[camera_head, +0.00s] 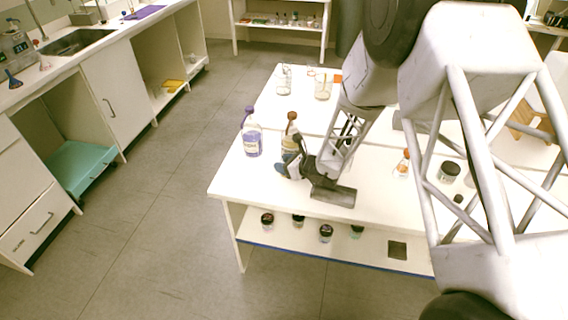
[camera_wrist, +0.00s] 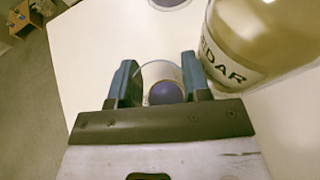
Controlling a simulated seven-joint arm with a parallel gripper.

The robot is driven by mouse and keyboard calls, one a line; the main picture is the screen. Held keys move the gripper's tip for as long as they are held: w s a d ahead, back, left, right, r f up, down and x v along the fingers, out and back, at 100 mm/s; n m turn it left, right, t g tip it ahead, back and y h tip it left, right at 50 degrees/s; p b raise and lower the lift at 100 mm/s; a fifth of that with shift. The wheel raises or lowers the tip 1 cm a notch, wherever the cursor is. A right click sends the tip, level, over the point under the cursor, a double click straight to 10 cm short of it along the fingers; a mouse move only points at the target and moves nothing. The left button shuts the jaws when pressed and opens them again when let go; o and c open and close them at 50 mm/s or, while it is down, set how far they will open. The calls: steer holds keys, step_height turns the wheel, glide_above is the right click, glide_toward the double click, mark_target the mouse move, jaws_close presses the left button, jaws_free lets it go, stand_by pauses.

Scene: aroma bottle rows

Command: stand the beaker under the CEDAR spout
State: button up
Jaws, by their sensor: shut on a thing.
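The CEDAR bottle (camera_wrist: 262,40) holds amber liquid, and its label (camera_wrist: 222,66) is partly cut off in the wrist view. In the head view the amber bottle (camera_head: 288,146) with an orange-brown top stands on the white table, partly behind my gripper (camera_head: 288,167). In the wrist view my gripper (camera_wrist: 160,85) has its two blue fingers on either side of a clear glass beaker (camera_wrist: 161,70) and is shut on it. The beaker is left of the CEDAR bottle. A dark purple round patch shows within it; its nature is unclear. The spout is outside the wrist view.
A purple-topped bottle (camera_head: 252,141) stands left of the amber one. Glassware (camera_head: 323,88) stands at the table's back. An orange-topped flask (camera_head: 403,165) and a dark-lidded jar (camera_head: 449,172) stand to the right. Small jars (camera_head: 326,233) sit on the lower shelf.

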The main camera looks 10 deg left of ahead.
steer(key=o, duration=0.6)
steer(key=shift+f, duration=0.1)
steer(key=shift+r, duration=0.2)
steer(key=shift+v, duration=5.95)
steer(key=shift+r, duration=0.1)
steer(key=s+d+r+n+g+h, duration=0.15)
steer(key=s+d+r+n, duration=0.25)
steer(key=s+r+n, duration=0.4)
steer(key=s+d+r+n+g+h, duration=0.1)
steer(key=s+d+r+n+g, duration=0.2)
steer(key=s+r, duration=0.5)
steer(key=s+d+r+n+h, duration=0.3)
steer(key=s+d+r, duration=0.1)
steer(key=s+d, duration=0.2)
steer(key=s+d+r+n+t+h, duration=0.1)
steer(key=s+d+r+n+h, duration=0.3)
steer(key=s+d, duration=0.2)
steer(key=s+d+r+n+h, duration=0.3)
steer(key=s+d+r+n, duration=0.1)
steer(key=s+d, duration=0.3)
steer(key=shift+r+t, duration=0.35)
steer(key=shift+r, duration=0.2)
